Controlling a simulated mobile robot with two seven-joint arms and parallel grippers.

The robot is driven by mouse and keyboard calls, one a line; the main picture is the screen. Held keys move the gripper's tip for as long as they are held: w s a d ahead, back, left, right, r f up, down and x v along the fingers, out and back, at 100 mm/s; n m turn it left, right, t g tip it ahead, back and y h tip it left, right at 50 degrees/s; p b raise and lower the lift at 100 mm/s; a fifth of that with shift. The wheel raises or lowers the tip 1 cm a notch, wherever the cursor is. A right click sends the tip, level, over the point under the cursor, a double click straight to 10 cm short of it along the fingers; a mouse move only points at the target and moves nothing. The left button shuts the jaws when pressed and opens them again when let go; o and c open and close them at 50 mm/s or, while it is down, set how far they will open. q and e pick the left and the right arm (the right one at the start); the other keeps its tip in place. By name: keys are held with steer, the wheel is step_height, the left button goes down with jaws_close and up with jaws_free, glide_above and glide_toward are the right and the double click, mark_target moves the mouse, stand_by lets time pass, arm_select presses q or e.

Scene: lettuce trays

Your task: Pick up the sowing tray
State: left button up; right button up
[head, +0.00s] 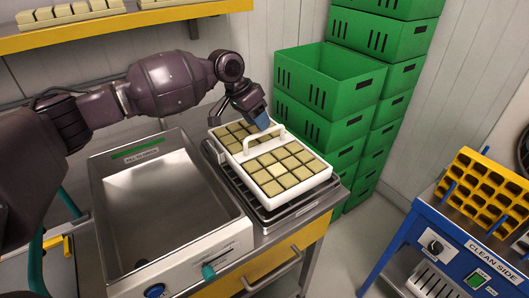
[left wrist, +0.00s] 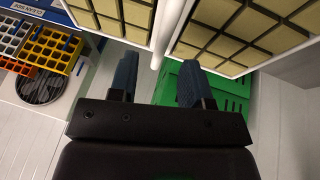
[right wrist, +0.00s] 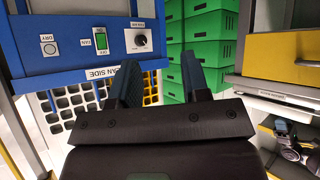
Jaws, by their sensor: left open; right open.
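The sowing tray (head: 325,177) is white, filled with rows of square beige plugs, with a white handle bar (head: 248,150) across its middle. It rests level on a dark rack on the bench. My left gripper (head: 262,120) is open above the tray, near the far end of the handle. In the left wrist view, the handle (left wrist: 168,30) runs in line with the gap between the open fingers (left wrist: 157,75); I cannot tell whether it is between them. My right gripper (right wrist: 160,82) is open and empty in the right wrist view, away from the tray.
A steel basin (head: 165,205) stands left of the tray. Green crates (head: 322,85) are stacked behind it. A blue machine (head: 450,245) with a yellow grid tray (head: 485,190) stands at the right. A yellow shelf (head: 130,20) hangs above my left arm.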

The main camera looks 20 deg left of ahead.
mark_target(266, 132)
arm_select(q)
steer(key=shift+b+x, duration=0.4)
steer(key=shift+x, duration=2.35)
steer(key=shift+w+r, duration=0.1)
steer(key=shift+w, duration=0.05)
steer(key=shift+f, duration=0.25)
steer(key=shift+c, duration=0.3)
jaws_close()
